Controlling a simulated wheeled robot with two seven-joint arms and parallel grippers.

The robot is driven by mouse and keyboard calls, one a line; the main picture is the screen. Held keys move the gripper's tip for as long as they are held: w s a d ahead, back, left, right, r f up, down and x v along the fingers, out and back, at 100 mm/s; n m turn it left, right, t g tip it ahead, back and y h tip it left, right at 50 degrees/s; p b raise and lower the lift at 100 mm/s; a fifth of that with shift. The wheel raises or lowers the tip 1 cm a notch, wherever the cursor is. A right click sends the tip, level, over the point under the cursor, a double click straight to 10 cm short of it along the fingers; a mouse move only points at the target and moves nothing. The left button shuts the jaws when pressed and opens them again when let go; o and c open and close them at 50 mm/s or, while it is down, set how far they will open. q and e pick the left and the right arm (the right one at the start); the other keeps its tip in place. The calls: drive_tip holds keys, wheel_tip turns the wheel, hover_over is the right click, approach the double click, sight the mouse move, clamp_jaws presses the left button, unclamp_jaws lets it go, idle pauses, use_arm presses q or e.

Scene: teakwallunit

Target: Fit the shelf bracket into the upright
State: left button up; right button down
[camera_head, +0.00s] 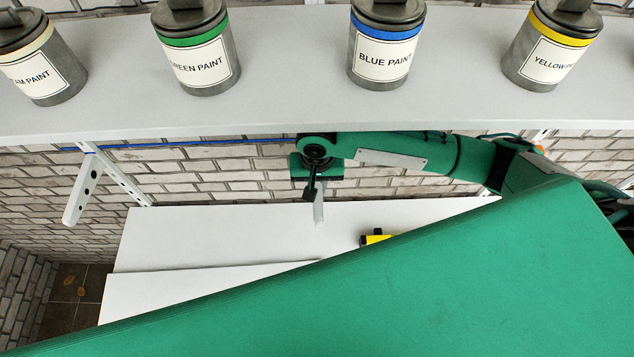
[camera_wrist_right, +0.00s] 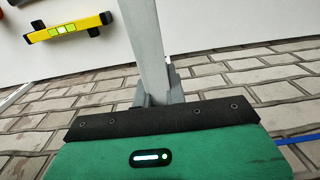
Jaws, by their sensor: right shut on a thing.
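My right gripper (camera_head: 312,190) is shut on a pale grey shelf bracket (camera_head: 319,208) in front of the brick wall, below the paint shelf. In the right wrist view the bracket (camera_wrist_right: 147,45) runs away from the gripper (camera_wrist_right: 160,98), and the jaws around its near end are partly hidden. A white slotted upright (camera_head: 128,184) stands on the wall at the left, with another bracket (camera_head: 80,190) with holes projecting from it. A small part of a pale upright (camera_head: 538,136) shows at the right, behind my arm. The held bracket is apart from both. My left gripper is out of view.
A grey shelf (camera_head: 290,110) with several paint cans (camera_head: 385,45) spans the top. A blue line (camera_head: 200,143) crosses the wall. White boards (camera_head: 200,235) lie below, with a yellow spirit level (camera_head: 376,239), also in the wrist view (camera_wrist_right: 70,28). The lower right is blocked.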

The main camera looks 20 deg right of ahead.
drive_tip(key=shift+w+d+r, duration=0.1)
drive_tip(key=shift+w+d, duration=0.1)
drive_tip(key=shift+w, duration=0.5)
idle(1.1)
drive_tip(key=c, duration=1.4)
unclamp_jaws()
drive_tip(key=shift+o, duration=0.2)
drive_tip(key=shift+w, duration=0.15)
drive_tip(key=shift+r, duration=0.4)
wheel_tip(320, 180, up, 10)
drive_tip(key=b, duration=0.2)
drive_tip(key=shift+f+b, duration=0.25)
drive_tip(key=shift+b, duration=0.05)
drive_tip(key=shift+r, duration=0.75)
